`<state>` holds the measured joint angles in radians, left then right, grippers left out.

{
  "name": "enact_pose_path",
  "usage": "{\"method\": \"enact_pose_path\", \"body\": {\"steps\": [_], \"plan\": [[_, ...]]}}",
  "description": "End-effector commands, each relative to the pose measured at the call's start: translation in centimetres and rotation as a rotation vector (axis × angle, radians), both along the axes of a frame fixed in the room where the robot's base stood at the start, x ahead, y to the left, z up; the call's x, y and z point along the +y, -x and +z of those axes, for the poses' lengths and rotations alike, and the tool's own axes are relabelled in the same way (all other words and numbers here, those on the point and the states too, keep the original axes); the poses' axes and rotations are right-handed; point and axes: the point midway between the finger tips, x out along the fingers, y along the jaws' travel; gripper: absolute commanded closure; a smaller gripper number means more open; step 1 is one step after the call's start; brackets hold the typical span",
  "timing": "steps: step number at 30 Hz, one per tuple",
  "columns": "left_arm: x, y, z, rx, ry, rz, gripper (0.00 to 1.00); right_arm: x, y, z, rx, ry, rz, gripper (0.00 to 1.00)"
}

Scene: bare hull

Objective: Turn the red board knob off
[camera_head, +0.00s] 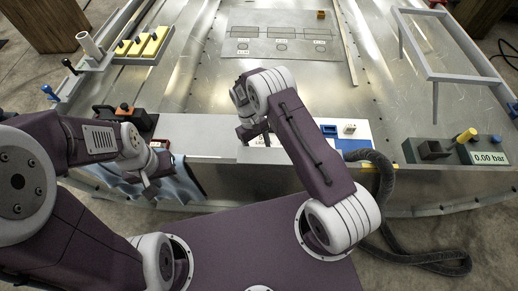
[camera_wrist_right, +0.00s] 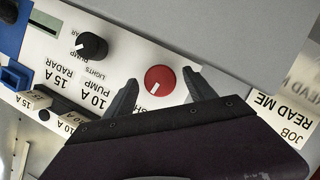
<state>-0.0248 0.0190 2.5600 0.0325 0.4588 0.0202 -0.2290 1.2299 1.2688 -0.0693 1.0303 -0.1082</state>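The red board knob (camera_wrist_right: 160,80) is a round red knob with a white pointer line, on a white labelled panel (camera_wrist_right: 130,56) in the right wrist view. My right gripper (camera_wrist_right: 161,76) is open, with one dark finger on each side of the knob and gaps showing between. I cannot tell how deep the fingertips are relative to it. In the head view my right gripper (camera_head: 253,132) is over the board's middle, and I cannot make out the knob there. My left gripper (camera_head: 150,188) hangs in front of the bench edge at left; its opening is unclear.
A black knob (camera_wrist_right: 91,46) and a blue part (camera_wrist_right: 15,75) are near the red knob. A "READ ME" card (camera_wrist_right: 285,105) lies at right. A grey hose (camera_head: 385,185) and a pressure readout box (camera_head: 487,155) are right of the board. Yellow blocks (camera_head: 143,45) stand at back left.

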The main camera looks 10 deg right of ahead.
Motion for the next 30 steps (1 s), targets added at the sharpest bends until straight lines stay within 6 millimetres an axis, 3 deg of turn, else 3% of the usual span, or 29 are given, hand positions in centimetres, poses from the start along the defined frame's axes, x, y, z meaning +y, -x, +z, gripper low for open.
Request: {"method": "enact_pose_path", "body": {"steps": [7, 15, 19, 30], "plan": [[0.0, 0.0, 0.2, 0.000, 0.000, 0.000, 0.61, 0.1, -0.2, 0.5, 0.000, 0.000, 0.000, 0.36], [0.0, 0.0, 1.2, 0.000, 0.000, 0.000, 0.61, 0.9, -2.3, 5.9, -0.004, -0.001, 0.000, 0.36], [0.0, 0.0, 1.4, 0.000, 0.000, 0.000, 0.61, 1.2, -2.9, 7.7, -0.001, 0.000, -0.001, 0.36], [0.0, 0.0, 1.4, 0.000, 0.000, 0.000, 0.61, 1.3, -3.2, 8.4, 0.001, 0.000, 0.000, 0.36]]}}
